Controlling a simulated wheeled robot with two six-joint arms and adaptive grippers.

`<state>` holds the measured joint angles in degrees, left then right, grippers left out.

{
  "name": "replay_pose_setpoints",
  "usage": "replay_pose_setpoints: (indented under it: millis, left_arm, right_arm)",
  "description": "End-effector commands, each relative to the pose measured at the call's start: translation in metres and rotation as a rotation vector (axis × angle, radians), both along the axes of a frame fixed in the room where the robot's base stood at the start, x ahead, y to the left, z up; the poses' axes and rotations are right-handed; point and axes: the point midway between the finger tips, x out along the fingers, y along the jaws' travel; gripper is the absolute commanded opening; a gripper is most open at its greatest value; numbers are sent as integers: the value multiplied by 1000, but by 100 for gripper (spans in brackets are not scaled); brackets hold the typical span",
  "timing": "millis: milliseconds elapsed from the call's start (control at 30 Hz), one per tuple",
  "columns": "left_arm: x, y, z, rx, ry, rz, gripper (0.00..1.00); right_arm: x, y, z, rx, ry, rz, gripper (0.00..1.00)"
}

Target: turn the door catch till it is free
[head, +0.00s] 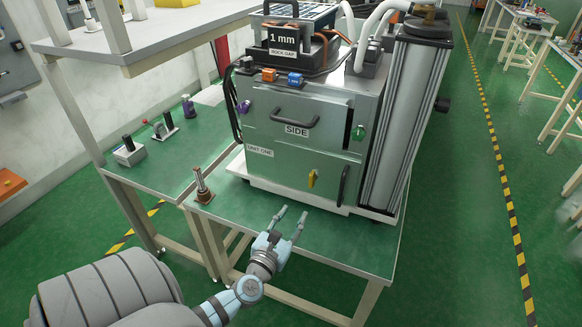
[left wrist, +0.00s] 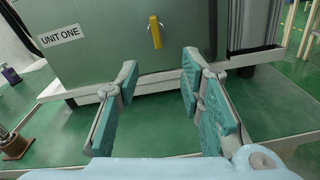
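The door catch is a small yellow handle (head: 312,178) on the lower front of the grey-green cabinet (head: 262,150). It stands nearly upright, also in the left wrist view (left wrist: 155,32), where it is above and between my fingers. My left gripper (head: 292,217) is open and empty, in front of the cabinet's base and below the catch, apart from it. In the left wrist view its two teal-padded fingers (left wrist: 158,85) are spread apart. A black door handle (head: 343,185) is to the right of the catch. My right gripper is not in view.
A metal post on a brown block (head: 203,186) stands on the green table left of the cabinet. A tall ribbed column (head: 402,120) stands at the right. The table's front strip is clear.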

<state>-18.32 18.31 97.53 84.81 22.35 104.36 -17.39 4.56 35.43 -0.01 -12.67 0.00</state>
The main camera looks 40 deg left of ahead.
Motion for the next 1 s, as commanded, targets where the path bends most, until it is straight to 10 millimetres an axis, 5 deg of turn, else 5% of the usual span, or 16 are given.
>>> replay_pose_setpoints:
  millis: [133,700,1000]
  left_arm:
    - [9,5,25,-172,-98,25,35]
    - [129,47,20,-171,-96,25,35]
    - [139,51,22,-170,-93,23,35]
  right_arm:
    - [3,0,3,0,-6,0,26]
    - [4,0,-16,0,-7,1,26]
    - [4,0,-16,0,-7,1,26]
